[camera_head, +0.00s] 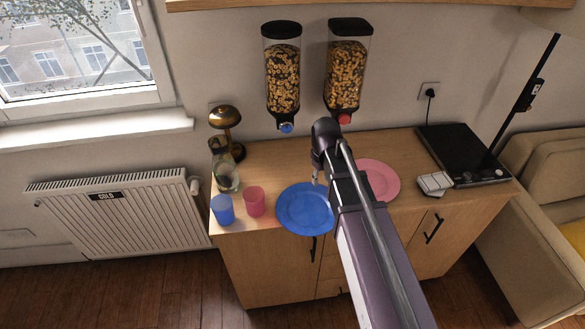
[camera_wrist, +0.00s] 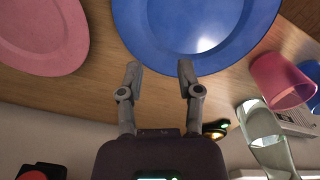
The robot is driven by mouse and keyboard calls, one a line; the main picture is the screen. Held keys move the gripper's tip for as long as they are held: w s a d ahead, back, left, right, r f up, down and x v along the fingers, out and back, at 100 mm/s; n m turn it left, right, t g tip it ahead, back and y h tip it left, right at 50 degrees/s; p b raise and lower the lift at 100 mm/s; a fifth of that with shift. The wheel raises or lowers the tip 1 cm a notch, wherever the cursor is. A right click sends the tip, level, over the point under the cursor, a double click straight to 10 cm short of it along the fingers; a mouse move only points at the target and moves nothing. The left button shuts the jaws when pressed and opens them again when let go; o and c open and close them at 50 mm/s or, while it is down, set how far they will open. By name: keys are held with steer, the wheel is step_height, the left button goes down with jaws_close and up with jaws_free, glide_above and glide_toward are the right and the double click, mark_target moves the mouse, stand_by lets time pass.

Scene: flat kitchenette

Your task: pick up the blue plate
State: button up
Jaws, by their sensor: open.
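The blue plate (camera_head: 304,208) lies flat on the wooden counter near its front edge, partly hidden by my arm in the head view. In the wrist view the blue plate (camera_wrist: 200,30) fills the top middle. My gripper (camera_wrist: 158,72) is open and empty, with its two fingertips at the plate's rim in the picture. I cannot tell whether they touch the plate. In the head view my gripper (camera_head: 316,180) shows small above the plate's back part, mostly hidden by the arm.
A pink plate (camera_head: 380,181) lies right of the blue one. A pink cup (camera_head: 255,202), a blue cup (camera_head: 223,210) and a glass jar (camera_head: 227,177) stand left. Two cereal dispensers (camera_head: 283,80) hang behind. A black hob (camera_head: 462,153) is at the right.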

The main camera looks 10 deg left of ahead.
steer(key=s+d+m, duration=0.4)
steer(key=s+d, duration=0.1)
steer(key=d, duration=0.3)
steer(key=s+d+m, duration=0.3)
steer(key=s+d, duration=0.3)
steer(key=d, duration=0.2)
steer(key=shift+d+m, duration=0.3)
steer(key=shift+m, duration=0.1)
steer(key=shift+a, duration=0.1)
